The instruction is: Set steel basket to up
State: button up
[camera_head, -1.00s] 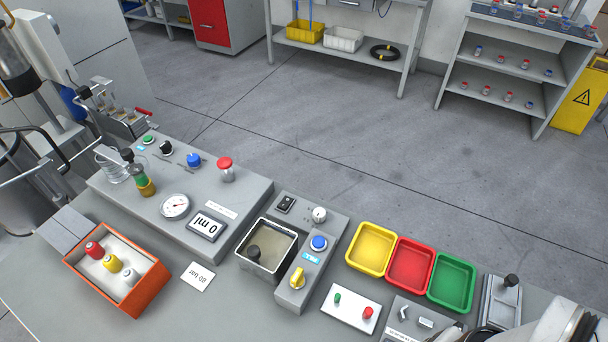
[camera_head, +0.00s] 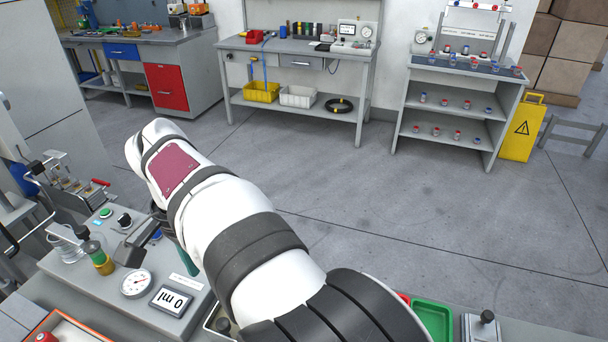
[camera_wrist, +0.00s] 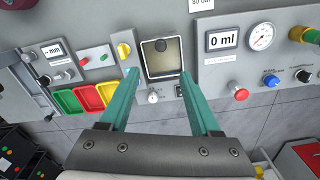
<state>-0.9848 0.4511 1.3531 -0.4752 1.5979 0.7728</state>
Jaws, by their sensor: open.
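The square steel basket or basin (camera_wrist: 149,68) sits in the grey panel below my fingers in the wrist view, with a dark round knob (camera_wrist: 160,45) at its far edge. I cannot tell where the basket ends and any tank around it begins. In the head view my arm covers most of it; the dark knob (camera_head: 223,324) shows at the arm's lower edge. My gripper (camera_wrist: 158,77) has two teal fingers spread wide and empty, tips near the basin's near corners in the picture. In the head view only a bit of teal finger (camera_head: 190,258) shows.
A grey console with a dial (camera_wrist: 261,37), a 0 ml display (camera_wrist: 223,41) and a red button (camera_wrist: 241,95) stands beside the basin. A yellow knob (camera_wrist: 124,50) and a white knob (camera_wrist: 153,97) are close to the fingers. Coloured trays (camera_wrist: 87,97) lie left.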

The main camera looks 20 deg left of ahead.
notch_tip(320, 180, down, 16)
jog(key=shift+r, duration=0.25)
jog(key=shift+a, duration=0.1)
grip_shut()
